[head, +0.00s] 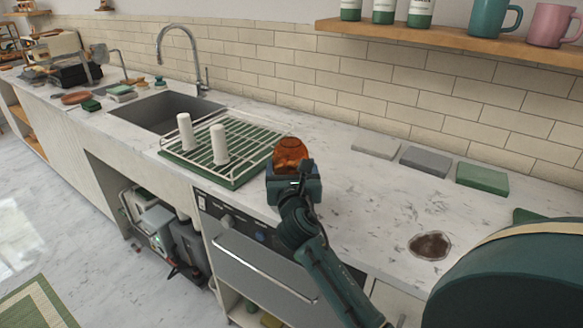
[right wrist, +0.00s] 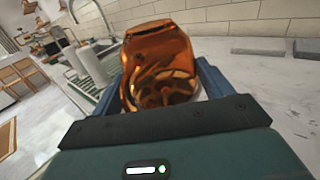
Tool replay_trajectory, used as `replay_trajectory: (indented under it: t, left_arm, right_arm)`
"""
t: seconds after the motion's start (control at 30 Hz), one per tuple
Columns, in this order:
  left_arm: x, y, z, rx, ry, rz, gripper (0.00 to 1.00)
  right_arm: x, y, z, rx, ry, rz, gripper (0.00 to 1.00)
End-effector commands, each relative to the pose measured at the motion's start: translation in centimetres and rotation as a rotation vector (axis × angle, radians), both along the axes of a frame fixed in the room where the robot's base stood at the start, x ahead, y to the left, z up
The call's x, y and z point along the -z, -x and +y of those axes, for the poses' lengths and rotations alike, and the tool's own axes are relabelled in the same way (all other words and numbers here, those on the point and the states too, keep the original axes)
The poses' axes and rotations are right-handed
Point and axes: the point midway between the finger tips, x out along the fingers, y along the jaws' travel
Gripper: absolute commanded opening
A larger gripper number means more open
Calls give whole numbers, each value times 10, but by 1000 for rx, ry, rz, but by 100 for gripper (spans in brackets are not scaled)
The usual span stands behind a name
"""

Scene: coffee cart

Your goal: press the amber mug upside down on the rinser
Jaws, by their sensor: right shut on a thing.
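The amber mug (head: 291,152) is see-through orange-brown. My right gripper (head: 290,176) is shut on it and holds it at the right end of the drying rack in the head view. The mug also fills the middle of the right wrist view (right wrist: 158,62), between the blue fingers of the gripper. I cannot tell surely which way its mouth faces, or whether it touches anything below. I cannot make out a rinser in either view. My left gripper is not in view.
A white wire rack (head: 238,168) on a green base holds two white cylinders. A sink (head: 160,112) with a tall faucet (head: 160,42) lies behind it to the left. Grey and green blocks (head: 482,179) line the wall.

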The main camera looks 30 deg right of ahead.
Motion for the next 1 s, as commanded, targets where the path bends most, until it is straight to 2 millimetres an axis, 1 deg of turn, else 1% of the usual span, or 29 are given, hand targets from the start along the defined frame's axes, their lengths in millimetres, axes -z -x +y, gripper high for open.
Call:
replay_trajectory:
  t: [1.0]
  left_arm:
    - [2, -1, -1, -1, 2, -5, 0]
  right_arm:
    - [12, 0, 0, 0, 0, 2, 52]
